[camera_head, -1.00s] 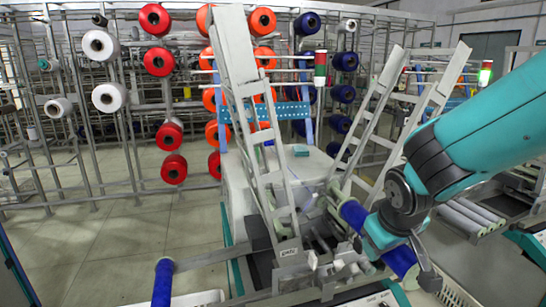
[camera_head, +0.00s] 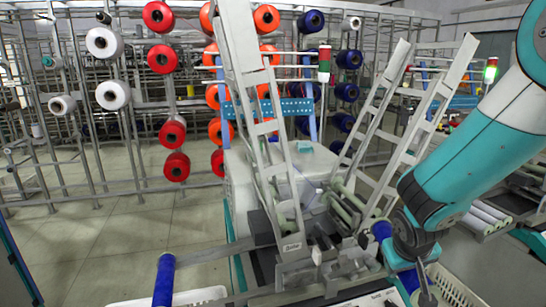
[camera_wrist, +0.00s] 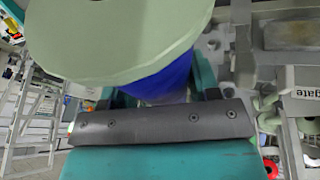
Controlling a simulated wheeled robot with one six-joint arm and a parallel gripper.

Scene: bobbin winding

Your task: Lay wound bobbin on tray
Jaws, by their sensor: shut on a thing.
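My gripper (camera_head: 398,262) is shut around the middle of a blue wound bobbin (camera_head: 382,231), at the lower right of the head view. The bobbin is tilted, its upper end toward the winding machine and its lower end toward the white tray (camera_head: 455,288). The gripper hides its middle. In the wrist view the blue winding (camera_wrist: 160,82) shows between the fingers (camera_wrist: 157,94). A large pale green round face (camera_wrist: 120,35) covers its upper part. The bobbin appears held above the machine's front, apart from the tray.
The winding machine's ladder-like frames (camera_head: 270,130) rise close to the arm. Pale green tubes (camera_head: 346,205) lie between them. Open floor (camera_head: 110,220) is at the left.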

